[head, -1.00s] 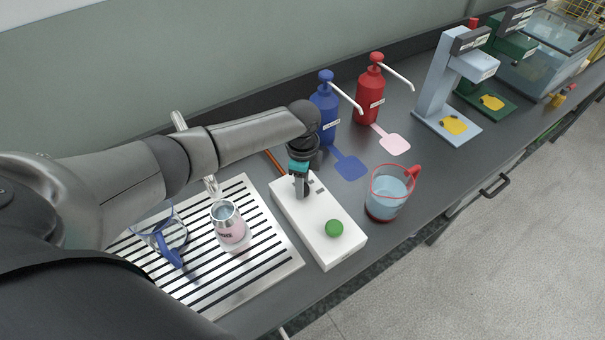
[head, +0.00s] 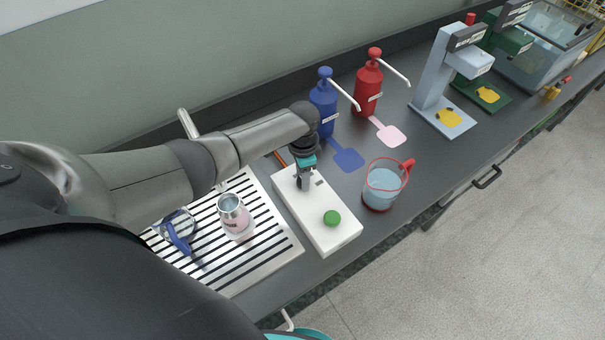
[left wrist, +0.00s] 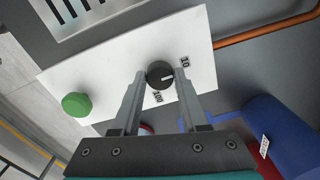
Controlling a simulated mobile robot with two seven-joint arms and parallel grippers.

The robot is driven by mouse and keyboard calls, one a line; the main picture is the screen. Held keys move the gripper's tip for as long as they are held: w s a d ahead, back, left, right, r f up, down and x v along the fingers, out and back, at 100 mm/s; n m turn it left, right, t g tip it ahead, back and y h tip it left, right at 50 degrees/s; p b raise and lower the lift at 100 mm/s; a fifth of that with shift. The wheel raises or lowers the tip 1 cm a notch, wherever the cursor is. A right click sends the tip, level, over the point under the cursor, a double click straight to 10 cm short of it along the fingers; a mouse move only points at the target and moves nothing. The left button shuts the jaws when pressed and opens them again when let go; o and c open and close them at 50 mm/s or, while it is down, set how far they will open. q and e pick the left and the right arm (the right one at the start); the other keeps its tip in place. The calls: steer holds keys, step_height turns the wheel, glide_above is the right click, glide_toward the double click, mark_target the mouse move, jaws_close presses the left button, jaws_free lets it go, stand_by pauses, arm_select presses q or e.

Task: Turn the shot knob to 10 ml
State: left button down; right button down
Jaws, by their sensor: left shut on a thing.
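A white box (head: 318,222) lies on the dark counter with a green button (head: 332,217) at its near end. My left gripper (head: 304,185) points down at its far end. In the left wrist view the black shot knob (left wrist: 159,75) sits between the two fingers, and the gripper is shut on it. The knob's white pointer line aims right, a little below the "10" label (left wrist: 185,62). A second label (left wrist: 157,97) below the knob is too small to read surely. The green button also shows in the left wrist view (left wrist: 76,104). My right gripper is not in view.
A glass jug (head: 383,187) with a red rim stands right of the box. A pink-labelled metal cup (head: 233,215) stands on the slotted tray (head: 262,250) to the left. Blue (head: 323,105) and red (head: 368,83) pump bottles stand behind.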

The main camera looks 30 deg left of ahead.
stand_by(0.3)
arm_select(q)
steer(key=shift+c, duration=2.2)
jaws_free()
steer(key=shift+r, duration=0.6)
step_height(320, 180, up, 14)
steer(key=p, duration=0.3)
